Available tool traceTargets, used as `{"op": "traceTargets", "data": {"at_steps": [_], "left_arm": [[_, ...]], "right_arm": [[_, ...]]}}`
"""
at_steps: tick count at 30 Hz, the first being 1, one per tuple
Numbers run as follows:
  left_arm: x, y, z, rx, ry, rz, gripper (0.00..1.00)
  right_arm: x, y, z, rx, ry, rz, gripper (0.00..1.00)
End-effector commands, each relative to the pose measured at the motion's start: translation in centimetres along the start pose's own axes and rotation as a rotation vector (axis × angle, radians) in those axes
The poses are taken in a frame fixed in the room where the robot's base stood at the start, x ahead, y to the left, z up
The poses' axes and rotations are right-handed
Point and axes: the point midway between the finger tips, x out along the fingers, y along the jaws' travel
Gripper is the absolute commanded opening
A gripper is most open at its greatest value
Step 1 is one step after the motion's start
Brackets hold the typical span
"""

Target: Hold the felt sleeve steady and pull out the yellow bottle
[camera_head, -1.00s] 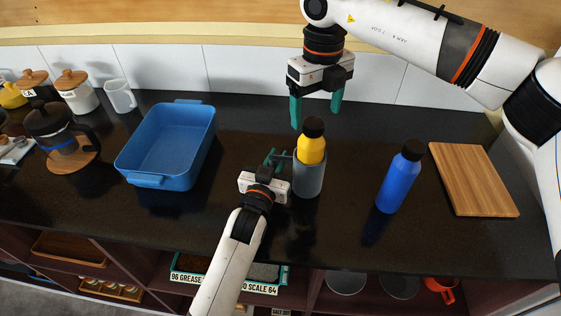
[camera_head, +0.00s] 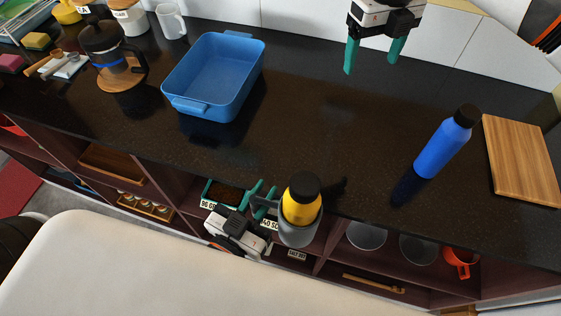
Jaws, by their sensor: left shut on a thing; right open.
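The yellow bottle (camera_head: 296,204) with a black cap sits in the grey felt sleeve (camera_head: 299,235), only its upper part showing. My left gripper (camera_head: 264,199) is shut on the sleeve from the left. It holds sleeve and bottle in front of the counter's front edge, with the shelves behind them. My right gripper (camera_head: 371,58) is open and empty above the back of the counter, fingers pointing down, well apart from the bottle.
A blue bottle (camera_head: 446,143) stands at the right beside a wooden board (camera_head: 521,165). A blue tub (camera_head: 247,88) and a coffee press (camera_head: 106,50) stand at the left. The middle of the black counter (camera_head: 325,120) is clear.

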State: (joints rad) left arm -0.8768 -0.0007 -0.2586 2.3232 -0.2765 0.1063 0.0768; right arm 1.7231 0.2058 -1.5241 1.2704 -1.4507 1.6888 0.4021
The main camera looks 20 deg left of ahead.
Motion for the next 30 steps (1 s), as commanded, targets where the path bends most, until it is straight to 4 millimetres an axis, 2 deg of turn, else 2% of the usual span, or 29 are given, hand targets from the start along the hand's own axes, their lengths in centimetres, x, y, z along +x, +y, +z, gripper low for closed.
{"op": "traceTargets", "data": {"at_steps": [3, 7, 11, 14, 17, 23, 30], "left_arm": [[-2.3, 0.0, 0.0, -0.003, 0.002, 0.000, 0.00], [-3.9, 0.0, 0.0, -0.003, 0.000, 0.000, 0.00], [-4.4, 0.1, 0.2, -0.001, -0.004, 0.000, 0.00], [-3.6, 0.6, 0.5, 0.001, -0.009, -0.004, 0.00], [-1.7, 1.4, 1.0, 0.000, -0.014, -0.007, 0.00], [4.2, 3.5, 2.2, 0.000, -0.019, 0.006, 0.00], [11.8, 6.8, 5.8, -0.004, -0.018, 0.047, 0.00]], "right_arm": [[0.0, 0.0, 0.0, 0.000, 0.000, 0.000, 0.79], [0.0, 0.0, 0.0, 0.000, 0.000, 0.000, 0.79], [0.0, 0.0, 0.0, 0.000, 0.000, 0.000, 0.79], [0.0, 0.0, 0.0, 0.000, 0.000, 0.000, 0.79], [0.0, 0.0, 0.0, 0.000, 0.000, 0.000, 0.79], [0.0, 0.0, 0.0, 0.000, 0.000, 0.000, 0.79], [0.0, 0.0, 0.0, 0.000, 0.000, 0.000, 0.79]]}}
